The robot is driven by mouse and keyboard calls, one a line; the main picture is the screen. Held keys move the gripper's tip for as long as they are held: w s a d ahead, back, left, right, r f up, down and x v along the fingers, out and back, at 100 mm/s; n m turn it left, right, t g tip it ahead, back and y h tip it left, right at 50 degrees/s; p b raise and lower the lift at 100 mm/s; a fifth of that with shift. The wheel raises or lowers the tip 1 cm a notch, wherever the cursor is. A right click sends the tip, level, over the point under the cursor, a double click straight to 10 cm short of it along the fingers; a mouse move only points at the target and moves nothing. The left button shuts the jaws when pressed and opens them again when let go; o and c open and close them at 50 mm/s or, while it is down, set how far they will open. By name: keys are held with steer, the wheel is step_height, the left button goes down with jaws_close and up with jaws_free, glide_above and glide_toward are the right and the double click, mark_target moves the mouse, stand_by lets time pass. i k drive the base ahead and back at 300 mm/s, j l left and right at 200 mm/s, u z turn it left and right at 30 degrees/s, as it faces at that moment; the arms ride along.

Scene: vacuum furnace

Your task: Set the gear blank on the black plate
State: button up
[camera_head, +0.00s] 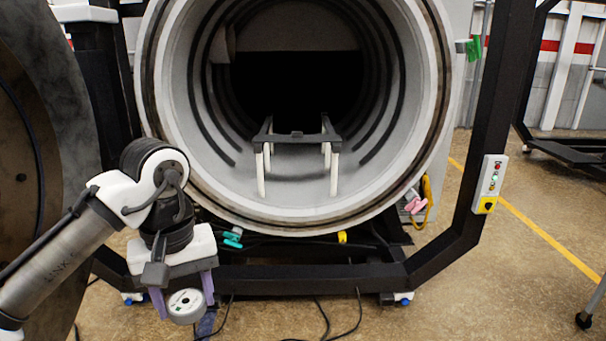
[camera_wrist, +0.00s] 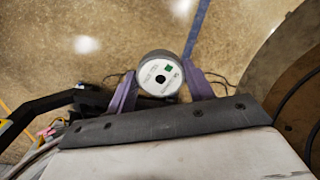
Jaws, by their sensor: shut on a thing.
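The gear blank (camera_head: 186,306) is a round, pale disc with a dark centre hole and a small green mark. My gripper (camera_head: 184,297) is shut on it, with a purple finger at each side. The wrist view shows the gear blank (camera_wrist: 159,75) between the same fingers, above the floor. The furnace chamber (camera_head: 297,185) is open, to the right of and above my gripper in the head view. Inside stands a black rack (camera_head: 265,133) on white legs. A small dark, flat piece (camera_head: 297,135) at its middle looks like the black plate; its top is hard to make out.
The chamber's thick round rim (camera_head: 440,110) surrounds the opening. A black frame beam (camera_head: 330,277) runs below it, and a slanted post (camera_head: 497,110) with a control box (camera_head: 489,184) stands at right. A large round door (camera_head: 45,150) is at left. Cables lie on the floor.

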mark_target(322, 138)
steer(key=i, duration=2.15)
steer(key=i+j+z, duration=0.1)
steer(key=i+z, duration=0.15)
steer(key=i, duration=0.3)
steer(key=i+j+z, duration=0.25)
steer(key=i, duration=0.3)
steer(key=i+j+z, duration=0.25)
steer(key=i, duration=0.25)
